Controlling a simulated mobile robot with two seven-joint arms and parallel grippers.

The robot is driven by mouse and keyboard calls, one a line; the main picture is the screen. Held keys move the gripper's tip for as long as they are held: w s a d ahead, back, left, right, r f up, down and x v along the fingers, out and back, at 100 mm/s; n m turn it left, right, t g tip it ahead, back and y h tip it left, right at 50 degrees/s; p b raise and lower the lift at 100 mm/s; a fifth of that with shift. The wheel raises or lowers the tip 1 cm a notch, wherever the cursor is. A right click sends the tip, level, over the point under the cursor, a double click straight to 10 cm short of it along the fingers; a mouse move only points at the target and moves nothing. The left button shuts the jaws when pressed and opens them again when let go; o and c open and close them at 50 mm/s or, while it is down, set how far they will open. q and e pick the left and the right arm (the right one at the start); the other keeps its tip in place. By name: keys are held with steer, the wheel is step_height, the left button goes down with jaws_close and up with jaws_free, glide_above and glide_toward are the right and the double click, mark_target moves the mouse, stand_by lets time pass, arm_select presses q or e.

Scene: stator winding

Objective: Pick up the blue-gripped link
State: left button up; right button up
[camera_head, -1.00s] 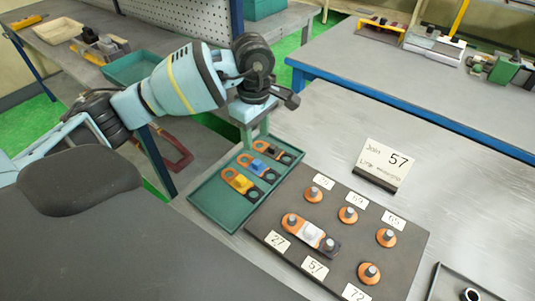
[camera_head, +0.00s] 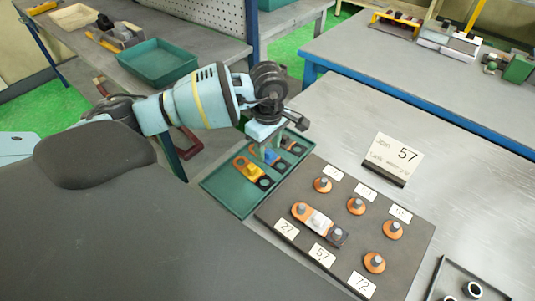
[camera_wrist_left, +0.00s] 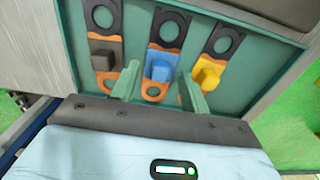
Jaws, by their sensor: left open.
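The blue-gripped link (camera_wrist_left: 160,66) lies in the green tray, an orange and black strip with a blue block on it. In the head view my left gripper (camera_head: 268,150) is over the tray and hides most of that link. In the left wrist view my left gripper (camera_wrist_left: 160,84) is open, with one finger on each side of the blue block. I cannot tell whether the fingers touch it. My right gripper is not in view.
In the green tray (camera_head: 225,193), a yellow-gripped link (camera_wrist_left: 208,72) and a dark-gripped link (camera_wrist_left: 103,55) flank the blue one closely. A dark board (camera_head: 340,220) with orange posts, number labels and a white-gripped link stands beside the tray.

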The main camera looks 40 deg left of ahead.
mark_target(268, 154)
arm_select(q)
steer(key=shift+f, duration=0.15)
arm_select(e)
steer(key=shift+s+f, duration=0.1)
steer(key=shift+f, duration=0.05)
arm_select(q)
jaws_close()
steer(key=shift+r, duration=0.4)
steer(key=r, duration=0.1)
steer(key=s+r, duration=0.1)
steer(key=shift+d+r, duration=0.35)
steer(key=s+d, duration=0.2)
steer(key=s, duration=0.1)
steer(key=s+d+r, duration=0.1)
steer(key=s+d, duration=0.2)
steer(key=s, duration=0.1)
steer(key=s+d+b, duration=0.1)
steer(key=s+d, duration=0.2)
steer(key=s, duration=0.1)
steer(key=shift+s+r, duration=0.15)
steer(key=shift+s, duration=0.1)
steer(key=shift+s+d+r, duration=0.1)
steer(key=shift+s+d, duration=0.1)
steer(key=shift+s, duration=0.2)
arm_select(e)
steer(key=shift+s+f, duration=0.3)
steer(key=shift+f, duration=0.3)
